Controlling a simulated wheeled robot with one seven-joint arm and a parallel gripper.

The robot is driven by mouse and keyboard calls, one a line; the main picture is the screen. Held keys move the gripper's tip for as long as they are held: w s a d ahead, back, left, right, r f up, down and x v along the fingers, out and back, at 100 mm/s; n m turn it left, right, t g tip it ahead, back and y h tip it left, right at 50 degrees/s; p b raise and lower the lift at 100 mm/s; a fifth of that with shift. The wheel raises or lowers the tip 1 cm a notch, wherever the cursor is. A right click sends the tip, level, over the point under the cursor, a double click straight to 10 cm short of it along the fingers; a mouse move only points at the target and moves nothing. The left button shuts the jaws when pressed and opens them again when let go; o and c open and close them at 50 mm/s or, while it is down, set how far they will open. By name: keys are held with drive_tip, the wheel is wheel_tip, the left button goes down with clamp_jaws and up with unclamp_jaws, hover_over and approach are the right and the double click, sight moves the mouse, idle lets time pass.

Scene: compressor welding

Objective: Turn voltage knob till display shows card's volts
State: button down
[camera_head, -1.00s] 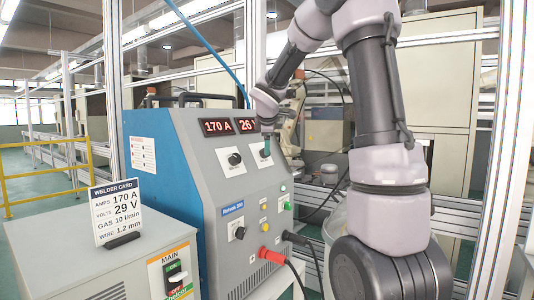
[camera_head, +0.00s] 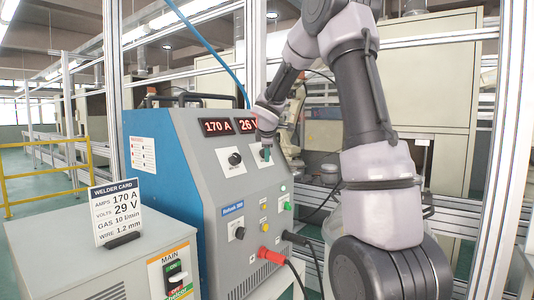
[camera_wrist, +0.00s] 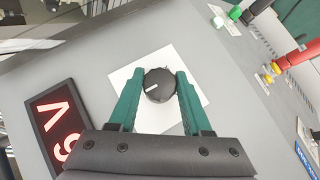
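The welder card (camera_head: 119,211) stands on the grey cabinet at left and reads 170 A and 29 V. The volts display (camera_head: 248,127) on the blue and grey welder reads 26 V. It shows partly, turned, in the wrist view (camera_wrist: 60,125). The amps display (camera_head: 217,127) reads 170 A. The black voltage knob (camera_wrist: 159,85) sits on a white square plate. My gripper (camera_wrist: 158,82) has its two green fingers on either side of the knob, seemingly touching its sides. In the head view my gripper (camera_head: 266,150) is at the panel and hides most of the knob.
The amps knob (camera_head: 235,159) is left of my gripper. Below are another knob (camera_head: 240,233), coloured buttons, and a red plug (camera_head: 270,256) and black plug with cables. A metal frame post (camera_head: 500,150) stands at right.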

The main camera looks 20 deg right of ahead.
drive_tip(key=shift+m+g, duration=0.3)
drive_tip(key=shift+m+g+y, duration=0.5)
drive_tip(key=shift+m+g, duration=0.3)
drive_tip(key=shift+m, duration=0.1)
drive_tip(key=shift+w+m+g+y, duration=0.1)
drive_tip(key=shift+m+g+y, duration=0.7)
drive_tip(key=shift+m+g, duration=0.3)
drive_tip(key=m+g+y, duration=0.2)
drive_tip(key=m+y, duration=0.1)
drive_tip(key=shift+d+m+g+y, duration=0.1)
drive_tip(key=shift+m+g+y, duration=0.2)
drive_tip(key=shift+m+g, duration=0.1)
drive_tip(key=shift+c, duration=1.7)
unclamp_jaws()
